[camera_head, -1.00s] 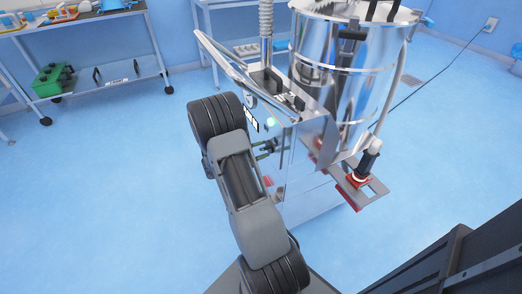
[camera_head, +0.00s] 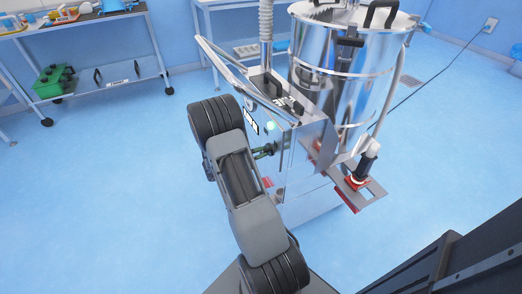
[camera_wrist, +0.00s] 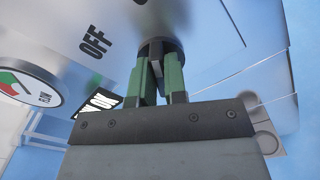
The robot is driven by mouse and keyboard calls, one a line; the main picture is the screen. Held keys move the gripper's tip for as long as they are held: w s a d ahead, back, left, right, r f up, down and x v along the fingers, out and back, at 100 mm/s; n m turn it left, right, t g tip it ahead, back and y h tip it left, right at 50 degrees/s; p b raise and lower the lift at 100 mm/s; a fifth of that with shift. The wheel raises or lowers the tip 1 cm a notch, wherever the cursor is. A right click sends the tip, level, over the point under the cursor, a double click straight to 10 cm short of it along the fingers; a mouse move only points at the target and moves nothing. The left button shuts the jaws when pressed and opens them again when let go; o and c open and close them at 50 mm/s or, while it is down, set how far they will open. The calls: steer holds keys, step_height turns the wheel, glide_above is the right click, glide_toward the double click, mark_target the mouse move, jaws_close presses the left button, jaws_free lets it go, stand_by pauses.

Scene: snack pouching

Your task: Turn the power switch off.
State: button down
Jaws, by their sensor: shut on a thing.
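The power switch (camera_wrist: 158,47) is a dark round knob with a raised grip bar, on the metal front panel of the steel machine (camera_head: 343,68). The wrist view shows the word OFF (camera_wrist: 95,40) on the panel to the left of the knob. My gripper (camera_wrist: 158,72) has two green fingers, shut on the knob's bar from either side. In the head view my gripper (camera_head: 265,150) reaches the machine's panel from the left, and the switch itself is hidden there.
A round red, green and white dial (camera_wrist: 28,82) marked RUN lies left of my gripper in the wrist view. A dark nozzle (camera_head: 365,165) stands out at the machine's right. A shelf cart (camera_head: 90,80) stands at the far left. The blue floor to the left is clear.

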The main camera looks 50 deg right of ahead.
steer(key=n+p, duration=0.3)
steer(key=shift+w+r+n, duration=0.1)
steer(key=shift+r+n, duration=0.15)
steer(key=shift+n, duration=0.15)
steer(key=shift+w+d+f+n+p, duration=0.15)
steer(key=shift+n+p, duration=1.6)
steer(key=shift+n, duration=1.2)
steer(key=shift+w+f+n+p, duration=0.1)
steer(key=shift+n+p, duration=1.65)
steer(key=shift+n, duration=1.5)
steer(key=c, duration=1.2)
jaws_free()
steer(key=shift+o, duration=0.2)
